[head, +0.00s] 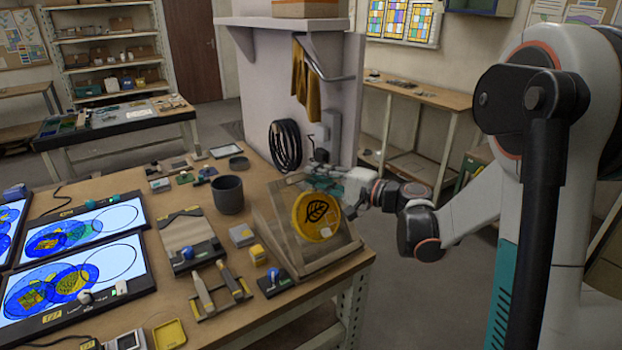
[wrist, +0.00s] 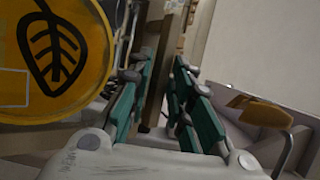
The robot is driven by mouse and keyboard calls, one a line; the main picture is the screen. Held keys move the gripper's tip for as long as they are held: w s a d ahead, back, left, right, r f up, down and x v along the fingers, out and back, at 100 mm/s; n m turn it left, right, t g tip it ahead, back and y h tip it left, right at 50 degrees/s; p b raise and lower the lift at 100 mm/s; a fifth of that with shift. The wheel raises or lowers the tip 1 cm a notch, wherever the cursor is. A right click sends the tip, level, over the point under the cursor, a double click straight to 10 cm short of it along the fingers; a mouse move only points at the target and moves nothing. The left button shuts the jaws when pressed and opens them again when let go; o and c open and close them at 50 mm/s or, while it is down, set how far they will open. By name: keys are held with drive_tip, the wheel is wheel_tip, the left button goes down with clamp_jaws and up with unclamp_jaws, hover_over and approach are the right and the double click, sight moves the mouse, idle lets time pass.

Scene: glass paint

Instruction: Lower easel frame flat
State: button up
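The wooden easel frame (head: 268,222) stands tilted up at the right end of the workbench. A round yellow disc with a black leaf drawing (head: 316,216) rests against it; the disc also shows large at the left of the wrist view (wrist: 62,62). My gripper (head: 318,172) is at the upper part of the easel, behind the disc. In the wrist view, its two teal-padded fingers (wrist: 164,98) are apart. A brown wooden bar (wrist: 157,85), seemingly the frame's edge, runs between them, with a visible gap on the right side. Contact on the left is unclear.
A dark grey cup (head: 228,196), a clamp-like tool (head: 271,282) and small blocks stand left of the easel. Lit panels with blue circle patterns (head: 70,280) lie farther left. A pale partition (head: 268,90) with a coiled black cable (head: 285,146) rises behind.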

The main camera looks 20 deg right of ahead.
drive_tip(key=shift+x, duration=1.15)
clamp_jaws()
drive_tip(key=shift+w, duration=0.1)
